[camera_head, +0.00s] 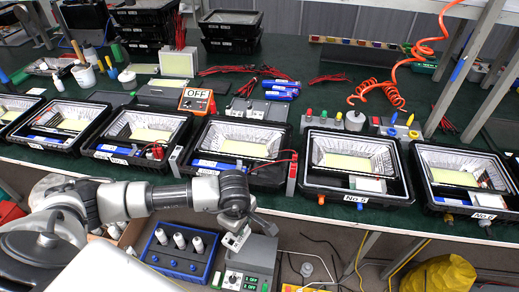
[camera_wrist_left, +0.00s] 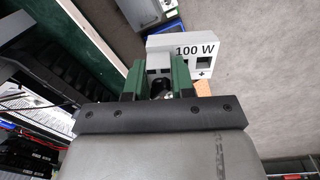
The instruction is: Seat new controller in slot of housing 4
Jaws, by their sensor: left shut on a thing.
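My left gripper (camera_wrist_left: 158,76) is shut on a light grey controller (camera_wrist_left: 187,53) marked "100 W". The controller sticks out beyond the green fingers in the left wrist view. In the head view the left gripper (camera_head: 243,217) hangs in front of the bench edge, below housing 4, with the pale controller (camera_head: 236,239) under it. Housing 4 (camera_head: 238,138) stands open on the bench with a yellow LED panel, a blue battery (camera_head: 208,167) and red wires at its right. My wrist hides part of its front, and I cannot make out its slot. The right gripper is out of view.
Housing 5 (camera_head: 354,160) stands close on the right, housing 3 (camera_head: 140,128) on the left. A grey device with displays (camera_head: 250,265) and a blue crate of bottles (camera_head: 180,255) are below the bench edge. A coiled orange hose (camera_head: 378,95) hangs behind housing 5.

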